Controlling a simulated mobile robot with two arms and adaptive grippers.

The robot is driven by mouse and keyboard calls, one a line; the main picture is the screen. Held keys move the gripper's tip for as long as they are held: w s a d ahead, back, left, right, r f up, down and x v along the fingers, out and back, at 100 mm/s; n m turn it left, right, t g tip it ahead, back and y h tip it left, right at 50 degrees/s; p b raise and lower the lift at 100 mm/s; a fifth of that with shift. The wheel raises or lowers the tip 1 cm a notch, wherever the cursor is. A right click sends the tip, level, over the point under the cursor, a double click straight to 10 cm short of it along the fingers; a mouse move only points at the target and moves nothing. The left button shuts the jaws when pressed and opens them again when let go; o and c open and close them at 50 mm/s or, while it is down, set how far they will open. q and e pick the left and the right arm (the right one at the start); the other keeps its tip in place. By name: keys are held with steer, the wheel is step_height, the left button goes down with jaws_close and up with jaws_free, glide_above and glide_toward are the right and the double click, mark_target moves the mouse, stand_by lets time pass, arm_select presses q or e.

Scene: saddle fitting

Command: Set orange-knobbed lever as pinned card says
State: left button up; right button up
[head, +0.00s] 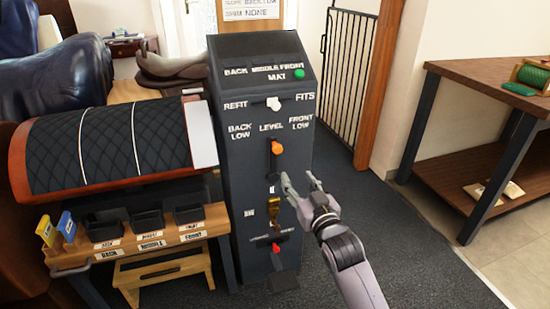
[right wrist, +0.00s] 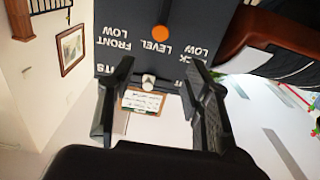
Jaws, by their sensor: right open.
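The orange-knobbed lever (head: 277,147) is on the front of a dark console (head: 262,190), just under the word LEVEL, with BACK LOW at left and FRONT LOW at right. It also shows in the right wrist view (right wrist: 161,33), where the labels appear upside down. The pinned card (head: 250,9) is cut by the top edge; its lower line reads NONE, and the line above is clipped and seems to end in BACK LOW. My right gripper (head: 300,180) is open and empty, below and right of the orange knob, apart from it. My left gripper is not in view.
A white knob (head: 273,103) sits above the orange one; a brass lever (head: 273,215) and red knob (head: 276,248) are below. A padded saddle form (head: 110,145) stands left, a wooden bench (head: 490,80) right. Open floor lies between console and bench.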

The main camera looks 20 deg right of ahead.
mark_target(278, 150)
steer(key=w+b, duration=0.1)
steer(key=w, duration=0.9)
steer(key=w+b, duration=0.1)
steer(key=w, duration=0.4)
steer(key=shift+w+a+f+b, duration=0.1)
steer(key=shift+a+b, duration=0.15)
steer(key=shift+b, duration=0.05)
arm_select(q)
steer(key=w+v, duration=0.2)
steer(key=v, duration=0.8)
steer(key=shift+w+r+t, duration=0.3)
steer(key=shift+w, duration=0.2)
arm_select(e)
steer(key=shift+w, duration=0.95)
jaws_close()
